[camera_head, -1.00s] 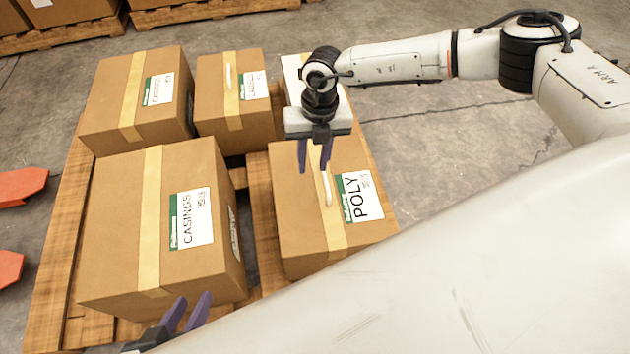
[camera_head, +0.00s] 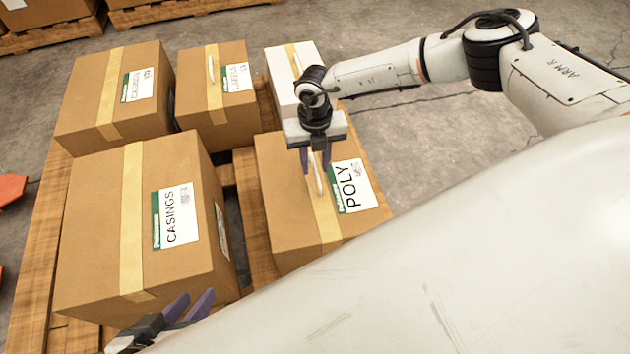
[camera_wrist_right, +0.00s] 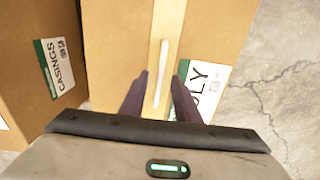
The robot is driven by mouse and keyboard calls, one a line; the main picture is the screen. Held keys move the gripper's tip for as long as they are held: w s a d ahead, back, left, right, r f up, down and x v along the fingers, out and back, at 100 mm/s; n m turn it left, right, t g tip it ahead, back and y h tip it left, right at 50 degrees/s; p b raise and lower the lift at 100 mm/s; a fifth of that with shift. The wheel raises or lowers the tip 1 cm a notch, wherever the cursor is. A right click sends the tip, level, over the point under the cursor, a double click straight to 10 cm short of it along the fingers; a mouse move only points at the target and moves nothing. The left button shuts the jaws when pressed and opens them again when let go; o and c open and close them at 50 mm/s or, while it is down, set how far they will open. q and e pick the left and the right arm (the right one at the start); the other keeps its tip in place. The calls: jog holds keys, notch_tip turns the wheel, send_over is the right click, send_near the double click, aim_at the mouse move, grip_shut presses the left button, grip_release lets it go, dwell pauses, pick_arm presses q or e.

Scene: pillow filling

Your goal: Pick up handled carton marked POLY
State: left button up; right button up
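The POLY carton (camera_head: 283,215) is a brown box with a tape strip, a white-and-green label and a pale handle (camera_head: 318,185) on top. It stands on the pallet at the near right. My right gripper (camera_head: 317,170) is open above it, fingers pointing down, at the far end of the handle. In the right wrist view the handle (camera_wrist_right: 161,72) shows between the two parted purple fingers (camera_wrist_right: 160,97); I cannot tell whether they touch it. My left gripper (camera_head: 191,305) is open and empty in front of the near CASINGS carton.
The near CASINGS carton (camera_head: 95,225) stands left of the POLY carton across a gap. Behind are another CASINGS carton (camera_head: 90,95), a LABELS carton (camera_head: 198,90) and a white-topped carton (camera_head: 285,65). The wooden pallet (camera_head: 30,270) carries them. Floor at right is clear.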

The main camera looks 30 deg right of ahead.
grip_shut()
dwell(1.2)
jog(key=shift+w+r, duration=0.1)
jog(key=shift+r, duration=0.05)
